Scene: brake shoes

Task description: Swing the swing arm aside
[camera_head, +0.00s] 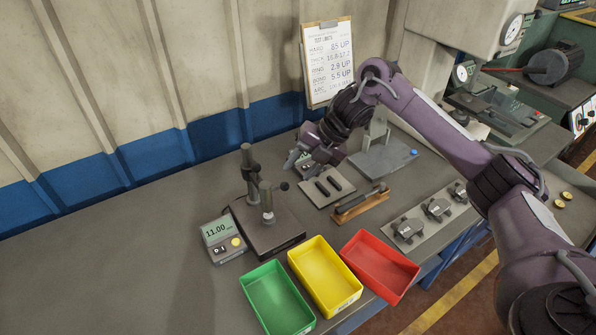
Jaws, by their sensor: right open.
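A dark gauge stand (268,228) stands on the grey bench, with an upright post (247,165). A short arm (262,185) with a small knob reaches from the post over a pale cylindrical piece (267,212); this looks like the swing arm. My right gripper (291,161) is open, behind and to the right of the stand, apart from the post and arm. Its fingers are small and partly hidden by its own body. My left gripper is not in view.
Green (246,284), yellow (352,298) and red (413,268) trays line the front. A plate with dark pads (345,186), a wooden block (375,207) and a grey fixture (398,160) lie right. The bench's left is clear.

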